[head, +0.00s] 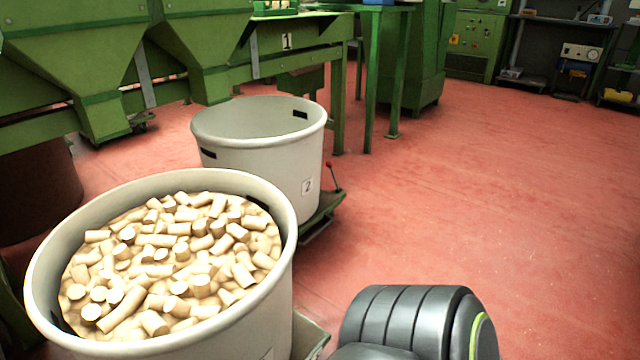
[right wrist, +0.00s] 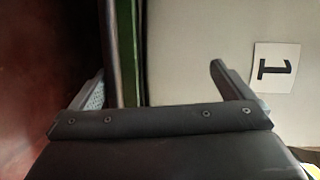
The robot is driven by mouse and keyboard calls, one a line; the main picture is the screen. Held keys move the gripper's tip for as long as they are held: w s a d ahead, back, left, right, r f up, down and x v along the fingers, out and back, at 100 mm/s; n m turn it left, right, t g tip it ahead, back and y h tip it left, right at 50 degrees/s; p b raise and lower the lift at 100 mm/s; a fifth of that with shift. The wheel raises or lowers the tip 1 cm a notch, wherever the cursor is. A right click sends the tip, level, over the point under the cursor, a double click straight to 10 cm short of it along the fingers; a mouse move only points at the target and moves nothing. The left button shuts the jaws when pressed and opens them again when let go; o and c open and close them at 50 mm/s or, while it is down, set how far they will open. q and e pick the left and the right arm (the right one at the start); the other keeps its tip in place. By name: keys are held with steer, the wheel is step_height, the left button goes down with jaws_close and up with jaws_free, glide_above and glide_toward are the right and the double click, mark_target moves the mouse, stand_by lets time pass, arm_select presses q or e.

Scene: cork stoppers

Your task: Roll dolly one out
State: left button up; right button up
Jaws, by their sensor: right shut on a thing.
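A pale bin full of corks (head: 40,270) stands at the front left in the head view, on dolly one, whose corner (head: 312,338) shows at its lower right. In the right wrist view the bin's wall bears a label 1 (right wrist: 273,68), turned sideways. My right gripper (right wrist: 157,68) has its two fingers on either side of a narrow dark and green bar of dolly one (right wrist: 127,50). It is shut on the dolly; the exact contact is hard to see. In the head view only part of my right arm shows at the bottom. My left gripper is out of view.
Open red floor (head: 480,200) lies to the right.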

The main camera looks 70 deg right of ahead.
steer(key=shift+s+d+r, duration=0.1)
steer(key=shift+s+r, duration=0.25)
steer(key=shift+s, duration=0.1)
steer(key=shift+s+d+f+b, duration=0.1)
steer(key=shift+s+b, duration=0.1)
steer(key=shift+s, duration=0.45)
steer(key=shift+s+d+f+b, duration=0.1)
steer(key=shift+s+b, duration=0.05)
steer(key=shift+s, duration=0.7)
steer(key=shift+c, duration=1)
steer(key=shift+s+d+f, duration=0.1)
steer(key=shift+s, duration=0.25)
steer(key=c, duration=0.8)
steer(key=s+d+f+b, duration=0.2)
steer(key=s+b, duration=0.3)
steer(key=s, duration=1)
steer(key=shift+f, duration=0.55)
steer(key=shift+d, duration=0.1)
